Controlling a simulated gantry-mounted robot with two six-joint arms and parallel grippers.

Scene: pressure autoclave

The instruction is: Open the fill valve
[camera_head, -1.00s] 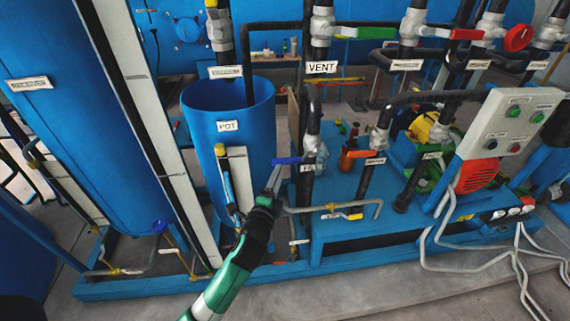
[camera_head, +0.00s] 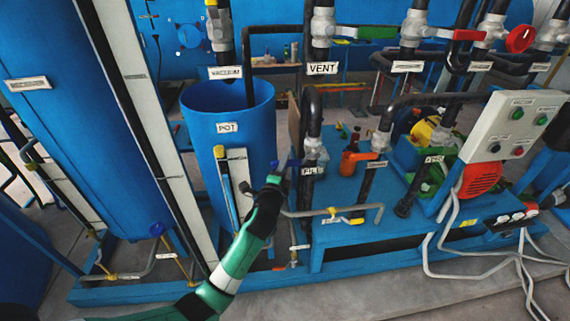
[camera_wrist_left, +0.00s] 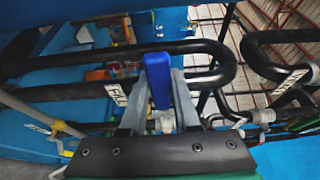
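The fill valve (camera_head: 312,148) is on a vertical black pipe at the front of the blue skid, above a white label reading FILL (camera_head: 312,170). Its blue lever handle (camera_wrist_left: 158,80) stands upright in the middle of the left wrist view. My left gripper (camera_head: 284,166) is at this handle, left of the valve, and hides part of it in the head view. In the wrist view its two grey fingers lie on both sides of the handle and appear closed on it. My right gripper is not in view.
The blue pot (camera_head: 228,105) stands left of the valve. A bent grey pipe (camera_head: 345,212) runs below. The VENT pipe and label (camera_head: 322,68) are above. A control box (camera_head: 512,122) stands far right.

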